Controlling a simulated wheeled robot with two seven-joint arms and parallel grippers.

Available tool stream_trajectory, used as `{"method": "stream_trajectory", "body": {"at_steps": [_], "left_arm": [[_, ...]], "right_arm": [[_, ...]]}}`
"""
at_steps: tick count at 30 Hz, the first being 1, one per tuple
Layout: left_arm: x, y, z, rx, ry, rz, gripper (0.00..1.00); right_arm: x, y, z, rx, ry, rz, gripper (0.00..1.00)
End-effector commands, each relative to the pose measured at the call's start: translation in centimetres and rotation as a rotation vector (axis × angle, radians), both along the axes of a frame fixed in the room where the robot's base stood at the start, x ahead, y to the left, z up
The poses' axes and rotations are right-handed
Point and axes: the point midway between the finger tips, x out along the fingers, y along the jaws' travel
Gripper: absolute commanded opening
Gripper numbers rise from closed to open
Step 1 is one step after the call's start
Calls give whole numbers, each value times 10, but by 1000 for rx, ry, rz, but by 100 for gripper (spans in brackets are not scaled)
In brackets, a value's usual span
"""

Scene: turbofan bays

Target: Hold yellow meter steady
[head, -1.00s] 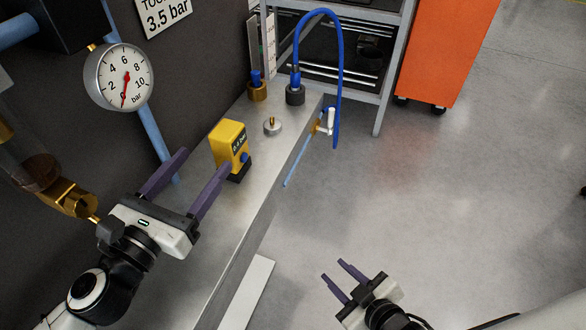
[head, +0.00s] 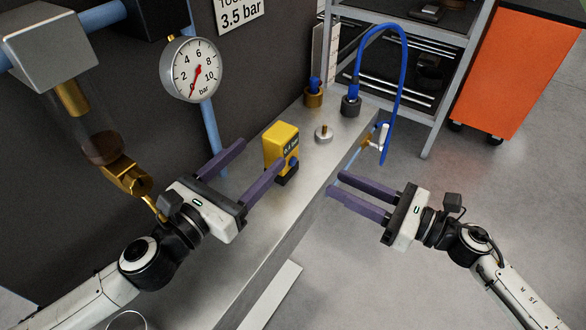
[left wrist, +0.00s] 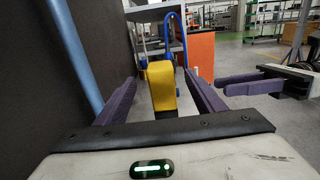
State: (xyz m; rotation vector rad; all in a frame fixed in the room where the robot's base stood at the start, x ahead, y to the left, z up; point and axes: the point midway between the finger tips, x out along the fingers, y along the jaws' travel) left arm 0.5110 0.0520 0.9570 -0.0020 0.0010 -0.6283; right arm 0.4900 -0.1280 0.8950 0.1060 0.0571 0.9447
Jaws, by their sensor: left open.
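The yellow meter (head: 279,146) stands upright on the metal bench top, with a small display and a blue knob on its side and a dark base. My left gripper (head: 256,163) is open, its purple fingers pointing toward the meter, the nearer fingertip close to the dark base. In the left wrist view the yellow meter (left wrist: 161,84) shows ahead, between the open fingers. Whether a finger touches it I cannot tell. My right gripper (head: 336,185) has its fingers apart and empty, off the bench's right edge, pointing left.
A pressure gauge (head: 192,69) hangs on the dark panel at left. Behind the meter are a small metal fitting (head: 323,134), a brass fitting with a blue plug (head: 314,96), and a blue hose (head: 402,72) looping over the bench edge. An orange cabinet (head: 507,72) stands back right.

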Motion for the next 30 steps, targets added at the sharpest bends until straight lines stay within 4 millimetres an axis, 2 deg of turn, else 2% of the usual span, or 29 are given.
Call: {"method": "stream_trajectory", "body": {"at_steps": [9, 15, 27, 30], "left_arm": [[46, -34, 2, -1, -3, -1, 62], [66, -48, 1, 1, -2, 0, 62], [72, -52, 0, 2, -2, -1, 62], [71, -52, 0, 2, -1, -1, 47]], "right_arm": [[0, 0, 0, 5, 4, -2, 31], [0, 0, 0, 6, 4, -3, 31], [0, 0, 0, 7, 5, -3, 31], [0, 0, 0, 7, 5, -3, 31]]}}
